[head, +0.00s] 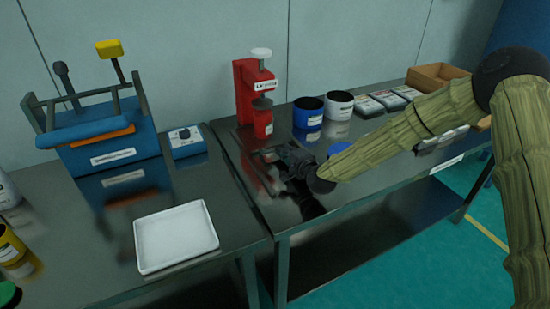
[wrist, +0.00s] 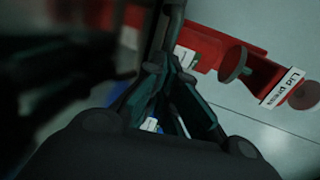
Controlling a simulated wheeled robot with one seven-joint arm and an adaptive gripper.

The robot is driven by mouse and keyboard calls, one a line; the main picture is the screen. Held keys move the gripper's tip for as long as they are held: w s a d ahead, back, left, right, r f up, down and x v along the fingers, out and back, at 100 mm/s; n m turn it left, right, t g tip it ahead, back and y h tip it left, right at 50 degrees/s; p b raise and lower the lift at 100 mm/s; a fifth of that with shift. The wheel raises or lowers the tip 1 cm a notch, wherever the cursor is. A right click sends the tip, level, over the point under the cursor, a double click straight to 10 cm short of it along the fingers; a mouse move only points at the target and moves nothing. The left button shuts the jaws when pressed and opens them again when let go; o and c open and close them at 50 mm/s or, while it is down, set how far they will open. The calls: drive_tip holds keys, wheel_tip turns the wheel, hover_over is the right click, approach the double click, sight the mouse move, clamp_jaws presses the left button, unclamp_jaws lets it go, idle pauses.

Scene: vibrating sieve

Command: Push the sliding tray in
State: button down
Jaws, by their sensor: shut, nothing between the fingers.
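The blue vibrating sieve (head: 112,156) stands on the left bench. An orange slab (head: 103,137), possibly the sliding tray, shows in it under a tilted blue frame (head: 85,128); I cannot tell how far it sticks out. A shallow white tray (head: 176,237) lies flat at the front of the same bench, apart from the sieve. My gripper (head: 264,158) is over the right bench, in front of the red lid press and right of the sieve, touching neither tray. In the wrist view my gripper (wrist: 172,66) is shut and empty.
The red lid press (head: 246,92) stands close behind my gripper and shows in the wrist view (wrist: 250,73). Dark blue (head: 308,112) and white (head: 339,105) containers stand to its right. A blue control box (head: 187,142) sits beside the sieve. A gap separates the benches.

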drive_tip(key=shift+w+r, duration=0.1)
drive_tip(key=shift+r, duration=0.15)
